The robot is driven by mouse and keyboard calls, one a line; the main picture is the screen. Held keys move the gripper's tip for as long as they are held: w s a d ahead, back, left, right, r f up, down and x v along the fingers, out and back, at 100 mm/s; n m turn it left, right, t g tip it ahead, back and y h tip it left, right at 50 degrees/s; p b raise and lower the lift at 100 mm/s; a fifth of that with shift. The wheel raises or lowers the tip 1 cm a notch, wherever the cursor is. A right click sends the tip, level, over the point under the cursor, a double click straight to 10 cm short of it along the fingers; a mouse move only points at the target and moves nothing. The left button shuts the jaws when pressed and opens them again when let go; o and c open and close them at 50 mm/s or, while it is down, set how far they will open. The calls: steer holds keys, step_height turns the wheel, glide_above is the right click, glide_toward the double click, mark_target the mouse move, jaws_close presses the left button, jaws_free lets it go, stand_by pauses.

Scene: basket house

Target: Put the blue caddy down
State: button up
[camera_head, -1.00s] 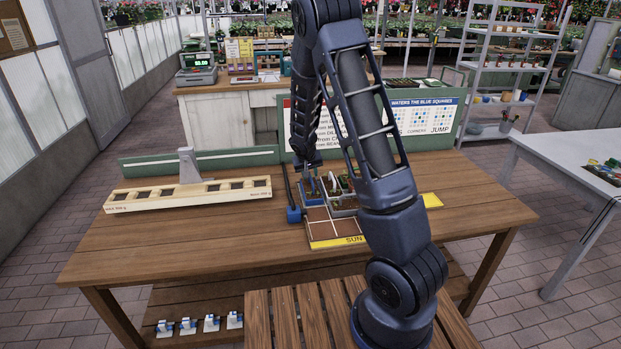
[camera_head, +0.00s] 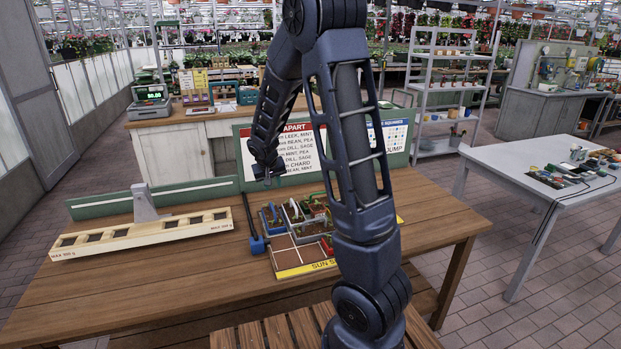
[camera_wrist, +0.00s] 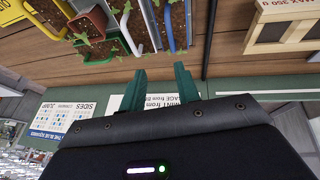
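The blue caddy (camera_head: 271,221) stands upright at the back left of the planting tray (camera_head: 298,258) on the wooden table, with soil and a handle showing. It also shows in part at the top of the wrist view (camera_wrist: 187,30). My gripper (camera_head: 267,178) is above and behind the caddy, apart from it. In the wrist view, the teal fingers of my gripper (camera_wrist: 162,75) are spread with nothing between them.
A grey caddy (camera_head: 289,217) stands to the right of the blue one, with red and green containers beyond. A blue block (camera_head: 256,244) on a dark bar lies at the tray's left edge. A wooden slotted rail (camera_head: 150,237) is farther left. The front left tabletop is clear.

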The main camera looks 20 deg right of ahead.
steer(key=s+d+r, duration=0.5)
steer(key=s+r, duration=0.2)
steer(key=r, duration=0.1)
steer(key=s+d+r, duration=0.1)
steer(key=s+r, duration=0.2)
steer(key=s, duration=0.6)
steer(key=s+d+r+y, duration=0.1)
steer(key=s+r, duration=0.3)
steer(key=s, duration=0.4)
steer(key=s+d+r+y, duration=0.1)
steer(key=s+r, duration=0.3)
steer(key=s, duration=0.5)
steer(key=shift+s+d, duration=0.3)
steer(key=shift+d, duration=0.05)
